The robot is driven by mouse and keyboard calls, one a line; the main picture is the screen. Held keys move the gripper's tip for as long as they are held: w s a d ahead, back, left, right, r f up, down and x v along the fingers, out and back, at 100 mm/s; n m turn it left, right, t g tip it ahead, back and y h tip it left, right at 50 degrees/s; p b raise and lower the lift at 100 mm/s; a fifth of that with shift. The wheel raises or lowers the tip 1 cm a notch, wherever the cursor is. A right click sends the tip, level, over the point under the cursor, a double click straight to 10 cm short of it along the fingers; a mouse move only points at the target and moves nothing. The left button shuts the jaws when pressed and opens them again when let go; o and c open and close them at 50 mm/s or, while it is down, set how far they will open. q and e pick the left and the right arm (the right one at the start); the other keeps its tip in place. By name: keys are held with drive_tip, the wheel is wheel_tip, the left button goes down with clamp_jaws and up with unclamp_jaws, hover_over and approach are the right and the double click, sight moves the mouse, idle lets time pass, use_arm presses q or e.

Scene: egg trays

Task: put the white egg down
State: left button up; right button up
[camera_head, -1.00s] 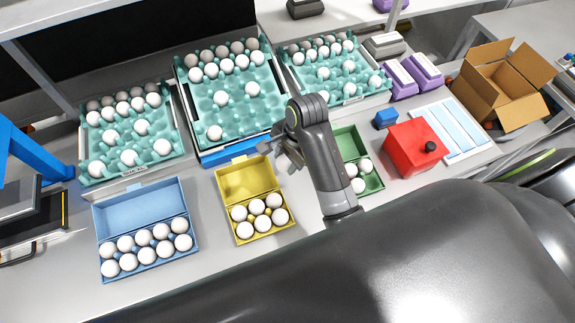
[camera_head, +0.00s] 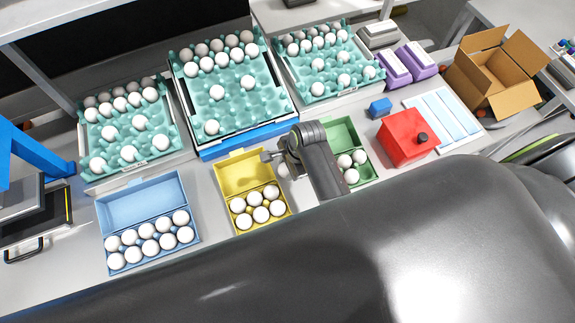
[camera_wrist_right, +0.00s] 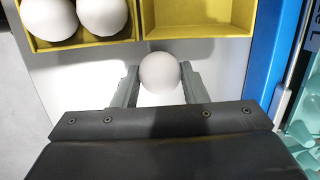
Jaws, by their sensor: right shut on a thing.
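My right gripper (camera_wrist_right: 160,90) is shut on a white egg (camera_wrist_right: 160,73), which sits between its two fingers in the right wrist view. In the head view the right gripper (camera_head: 277,163) is just right of the yellow carton (camera_head: 238,176), with a bit of the egg (camera_head: 283,171) showing. The yellow carton is open, with several white eggs in its front part. In the wrist view its edge (camera_wrist_right: 190,37) lies beyond the egg, which appears apart from it. The egg's height above the table is hard to tell. My left gripper is not in view.
An open blue carton (camera_head: 140,202) full of eggs stands at left. A green carton (camera_head: 342,131) with a few eggs is partly behind my arm. Teal egg trays (camera_head: 237,105) stand behind. A red box (camera_head: 400,140) and a cardboard box (camera_head: 487,75) are at right.

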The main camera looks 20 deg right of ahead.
drive_tip(key=shift+f, duration=0.15)
drive_tip(key=shift+f, duration=0.15)
drive_tip(key=o, duration=0.6)
